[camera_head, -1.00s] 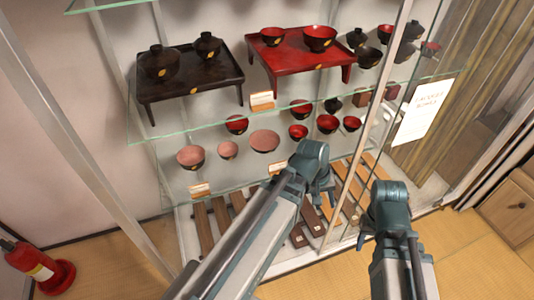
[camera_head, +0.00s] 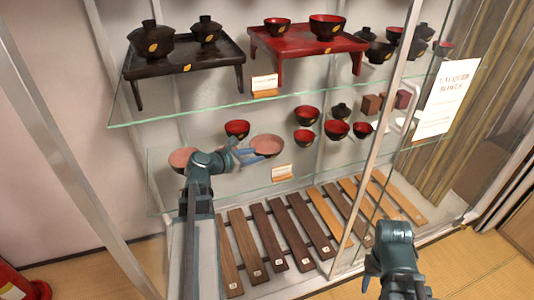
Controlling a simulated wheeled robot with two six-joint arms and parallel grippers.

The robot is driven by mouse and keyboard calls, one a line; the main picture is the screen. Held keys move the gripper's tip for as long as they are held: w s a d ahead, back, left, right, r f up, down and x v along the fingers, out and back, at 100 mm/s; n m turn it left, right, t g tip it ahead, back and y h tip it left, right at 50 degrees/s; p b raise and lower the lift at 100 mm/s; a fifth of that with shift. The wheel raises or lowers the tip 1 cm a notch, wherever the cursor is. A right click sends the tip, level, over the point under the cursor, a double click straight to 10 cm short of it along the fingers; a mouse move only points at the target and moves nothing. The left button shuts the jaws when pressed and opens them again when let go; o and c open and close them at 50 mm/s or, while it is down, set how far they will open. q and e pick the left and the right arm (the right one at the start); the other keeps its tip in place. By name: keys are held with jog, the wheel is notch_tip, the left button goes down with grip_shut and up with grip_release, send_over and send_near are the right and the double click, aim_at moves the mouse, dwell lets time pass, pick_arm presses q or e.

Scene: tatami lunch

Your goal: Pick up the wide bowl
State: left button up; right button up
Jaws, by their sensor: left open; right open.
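The wide bowl (camera_head: 268,145), shallow with a pinkish inside and dark underside, stands on the lower glass shelf (camera_head: 225,190) of the display case. My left gripper (camera_head: 248,153) is open, reaching in over that shelf from the left. Its fingers are at the bowl's left side; I cannot tell whether they touch it. The bowl's left edge is partly hidden by the fingers. My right gripper (camera_head: 372,278) is low at the right, in front of the case and away from the bowl; its fingers are barely visible.
Another pinkish bowl (camera_head: 181,158) is partly behind my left wrist. Several red-and-black bowls stand farther back, one of them (camera_head: 237,128) close behind the wide bowl. A small label (camera_head: 282,171) stands in front of it. The upper glass shelf (camera_head: 180,113) and a metal post (camera_head: 376,140) bound the space.

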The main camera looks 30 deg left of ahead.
pick_arm(q)
jog(key=b, duration=0.3)
send_near(278, 152)
jog(key=x, duration=0.3)
jog(key=shift+w+a, duration=0.15)
jog(key=shift+w, duration=0.3)
jog(key=shift+w+d+f, duration=0.15)
jog(key=shift+w+d, duration=0.05)
jog(key=shift+w, duration=0.35)
jog(key=shift+w+d+f+b, duration=0.1)
jog(key=shift+w+f+b, duration=0.2)
jog(key=shift+w+b, duration=0.05)
jog(key=b+x, duration=0.2)
jog(key=x, duration=0.2)
jog(key=shift+w+f, duration=0.1)
jog(key=shift+f, duration=0.1)
grip_shut()
